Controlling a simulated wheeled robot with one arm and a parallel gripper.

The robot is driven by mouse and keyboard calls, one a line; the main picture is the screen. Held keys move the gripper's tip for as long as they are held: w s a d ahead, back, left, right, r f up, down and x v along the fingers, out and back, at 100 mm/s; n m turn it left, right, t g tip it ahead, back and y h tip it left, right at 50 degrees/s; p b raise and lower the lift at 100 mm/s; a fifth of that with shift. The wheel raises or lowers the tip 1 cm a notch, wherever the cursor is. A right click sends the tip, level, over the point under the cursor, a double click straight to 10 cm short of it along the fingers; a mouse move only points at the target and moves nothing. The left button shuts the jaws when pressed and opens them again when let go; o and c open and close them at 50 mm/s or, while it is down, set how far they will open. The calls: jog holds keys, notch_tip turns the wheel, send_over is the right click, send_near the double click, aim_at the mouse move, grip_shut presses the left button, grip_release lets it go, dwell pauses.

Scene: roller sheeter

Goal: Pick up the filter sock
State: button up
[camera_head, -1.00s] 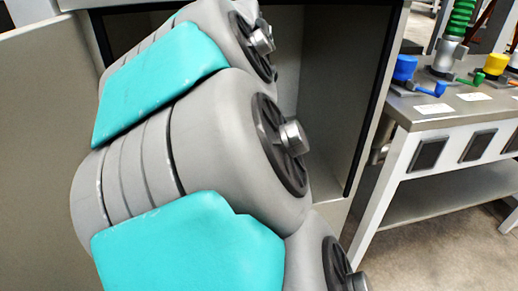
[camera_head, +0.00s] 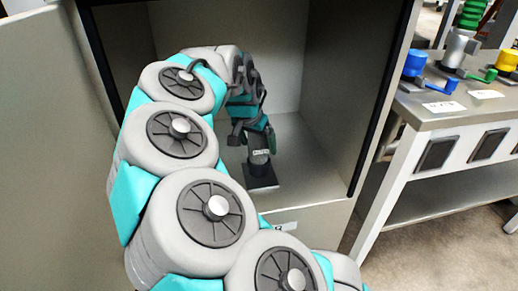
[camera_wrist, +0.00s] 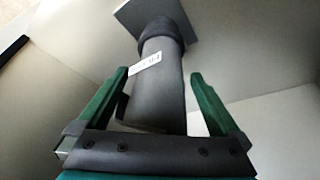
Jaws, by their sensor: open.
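The filter sock (camera_wrist: 162,85) appears to be the dark grey cylinder with a white label in the wrist view. It stands on a flat square base (camera_wrist: 190,15) inside the cabinet. In the head view the dark cylinder (camera_head: 260,163) shows on its dark base (camera_head: 262,180), partly hidden by my gripper. My gripper (camera_wrist: 155,82) is open, with one green finger on each side of the cylinder. I cannot tell whether either finger touches it. My gripper also shows in the head view (camera_head: 255,138), reaching down into the cabinet.
The open cabinet (camera_head: 335,110) has walls close around my arm, and its door (camera_head: 40,120) stands open at left. A label (camera_head: 285,227) is on its front edge. A metal bench (camera_head: 440,118) with blue, green and yellow valve fittings stands at right.

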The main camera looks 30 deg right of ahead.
jog(key=shift+x, duration=0.8)
jog(key=shift+c, duration=0.2)
grip_shut()
